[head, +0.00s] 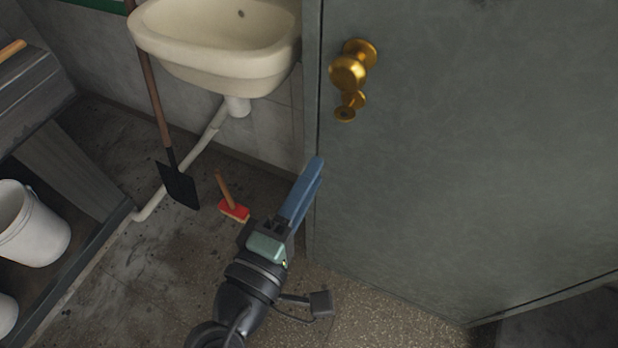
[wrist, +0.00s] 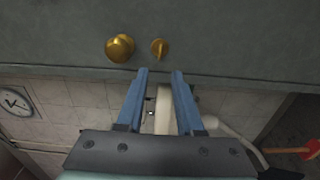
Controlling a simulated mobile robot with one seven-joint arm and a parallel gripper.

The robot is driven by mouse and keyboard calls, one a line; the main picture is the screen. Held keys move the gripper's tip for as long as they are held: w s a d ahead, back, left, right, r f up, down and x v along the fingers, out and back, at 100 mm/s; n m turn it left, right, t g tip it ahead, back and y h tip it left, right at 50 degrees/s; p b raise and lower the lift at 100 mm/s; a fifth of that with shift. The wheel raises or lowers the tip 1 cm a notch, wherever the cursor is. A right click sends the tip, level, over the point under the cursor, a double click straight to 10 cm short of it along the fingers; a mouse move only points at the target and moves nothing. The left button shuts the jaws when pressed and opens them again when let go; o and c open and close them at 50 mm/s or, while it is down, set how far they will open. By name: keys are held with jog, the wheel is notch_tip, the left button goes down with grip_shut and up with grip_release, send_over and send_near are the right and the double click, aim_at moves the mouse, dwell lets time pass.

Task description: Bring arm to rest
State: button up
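My arm reaches up from the bottom of the head view, and my gripper (head: 316,166) ends in long blue fingers beside the left edge of the grey-green door (head: 480,150). In the wrist view my gripper (wrist: 159,73) has its two fingers apart with nothing held between them. The fingertips lie below the brass knob (head: 348,72) in the head view and appear apart from it. The knob also shows in the wrist view (wrist: 119,48), above the fingers, with a small brass turn piece (wrist: 158,47) to its right.
A cream sink (head: 215,45) hangs left of the door. A bench with white buckets (head: 35,225) is at the left. A wall clock (wrist: 15,101) shows at the wrist view's left.

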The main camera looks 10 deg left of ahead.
dwell(0.3)
jog(key=w+d+r+m+t, duration=0.1)
jog(key=w+r+m, duration=0.15)
jog(key=r, duration=0.45)
jog(key=w+d+r+m+t+y, duration=0.1)
jog(key=w+r+m+t, duration=0.1)
jog(key=r+m, duration=0.35)
jog(key=w+d+r+m+t, duration=0.1)
jog(key=w+r+m, duration=0.1)
jog(key=r, duration=0.7)
jog(key=s+r+m+t+y+p, duration=0.2)
jog(key=r+p, duration=0.5)
jog(key=r, duration=1.1)
jog(key=s+r+m+t+y+p, duration=0.2)
jog(key=s+r+t+p, duration=0.2)
jog(key=r, duration=1.4)
jog(key=s+p, duration=0.1)
jog(key=p, duration=0.2)
jog(key=shift+s+d+y+p, duration=0.3)
jog(key=shift+s+d+p, duration=0.05)
jog(key=shift+s, duration=0.05)
